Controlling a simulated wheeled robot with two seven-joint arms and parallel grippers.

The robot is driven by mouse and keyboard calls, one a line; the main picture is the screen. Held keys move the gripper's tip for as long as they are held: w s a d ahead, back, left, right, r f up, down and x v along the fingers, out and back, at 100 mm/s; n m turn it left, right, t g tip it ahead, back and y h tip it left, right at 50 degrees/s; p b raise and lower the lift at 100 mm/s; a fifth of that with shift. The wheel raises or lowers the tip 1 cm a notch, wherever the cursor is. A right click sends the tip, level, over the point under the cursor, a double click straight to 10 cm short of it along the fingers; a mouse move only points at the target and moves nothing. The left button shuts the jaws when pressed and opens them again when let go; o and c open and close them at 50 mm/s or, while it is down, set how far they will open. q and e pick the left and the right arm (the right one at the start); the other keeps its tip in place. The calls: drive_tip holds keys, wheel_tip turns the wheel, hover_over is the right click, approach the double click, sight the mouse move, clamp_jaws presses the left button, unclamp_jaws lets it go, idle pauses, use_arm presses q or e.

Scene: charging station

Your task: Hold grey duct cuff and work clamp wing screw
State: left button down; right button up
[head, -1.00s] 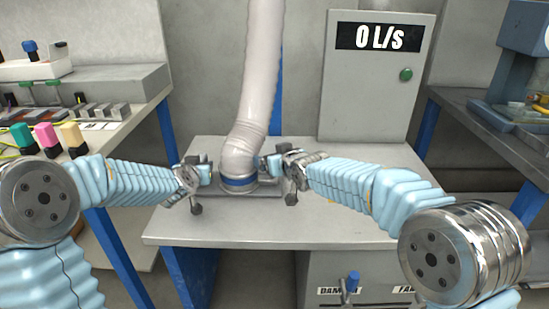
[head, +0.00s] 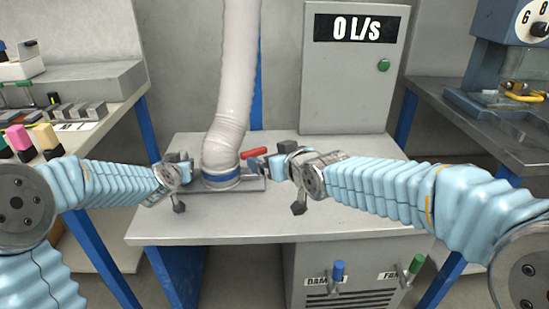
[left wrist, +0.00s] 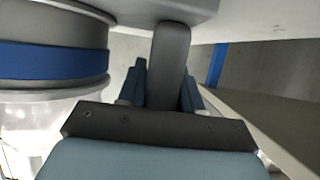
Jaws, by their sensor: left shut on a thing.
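The grey duct cuff (head: 222,158) sits at the foot of the pale hose on the table. A blue clamp band (head: 221,178) goes around its base. The band also shows in the left wrist view (left wrist: 50,62). My left gripper (head: 188,172) is at the cuff's left side.
Blue (head: 337,272) and green (head: 414,268) levers are on the front below. The right part of the tabletop is clear.

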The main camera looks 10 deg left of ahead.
use_arm(q)
drive_tip(key=c, duration=0.7)
unclamp_jaws()
